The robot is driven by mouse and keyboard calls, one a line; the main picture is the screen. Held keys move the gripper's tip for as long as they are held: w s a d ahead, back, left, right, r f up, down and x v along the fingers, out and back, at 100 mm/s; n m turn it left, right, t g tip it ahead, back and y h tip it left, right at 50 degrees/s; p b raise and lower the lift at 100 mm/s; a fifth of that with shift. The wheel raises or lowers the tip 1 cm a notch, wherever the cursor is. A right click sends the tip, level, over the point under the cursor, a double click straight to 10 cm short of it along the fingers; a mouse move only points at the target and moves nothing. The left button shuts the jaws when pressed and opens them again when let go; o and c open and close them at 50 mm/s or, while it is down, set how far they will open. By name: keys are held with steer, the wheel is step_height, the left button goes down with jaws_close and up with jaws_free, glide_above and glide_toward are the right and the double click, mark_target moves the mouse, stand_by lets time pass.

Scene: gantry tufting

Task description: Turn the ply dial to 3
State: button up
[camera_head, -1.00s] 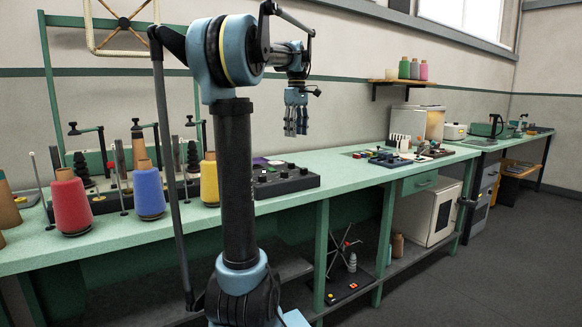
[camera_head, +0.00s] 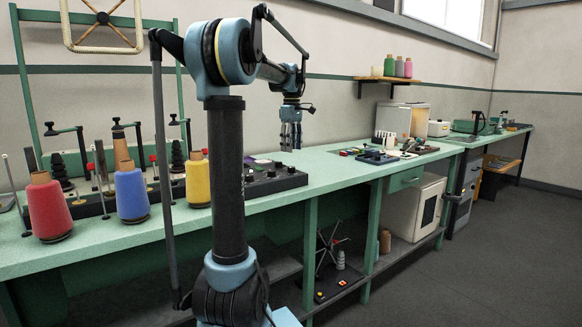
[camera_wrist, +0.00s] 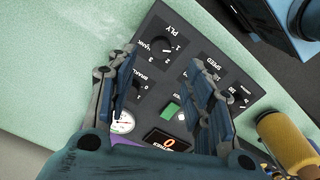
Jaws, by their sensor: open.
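The ply dial (camera_wrist: 161,46) is a round black knob on a dark control panel (camera_wrist: 212,62), under the white word PLY and beside small numerals. I cannot tell for sure which numeral its mark points to. In the wrist view my gripper (camera_wrist: 160,62) is open, its two fingers apart on either side of the space just below the dial. In the head view my gripper (camera_head: 291,140) hangs above and behind the right part of the control box (camera_head: 283,183), where the ply dial is too small to make out.
The panel also has a SPEED dial (camera_wrist: 231,99), a green button (camera_wrist: 170,109), a white gauge (camera_wrist: 123,123) and a red-digit display (camera_wrist: 167,141). Red (camera_head: 48,208), blue (camera_head: 131,195) and yellow (camera_head: 198,182) yarn cones stand left on the green bench (camera_head: 340,168).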

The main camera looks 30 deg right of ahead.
mark_target(291, 167)
step_height(291, 167, down, 8)
steer(key=shift+f, duration=0.2)
stand_by(0.3)
steer(key=c, duration=1)
steer(key=shift+d, duration=0.25)
steer(key=shift+c, duration=0.2)
steer(key=shift+a, duration=0.25)
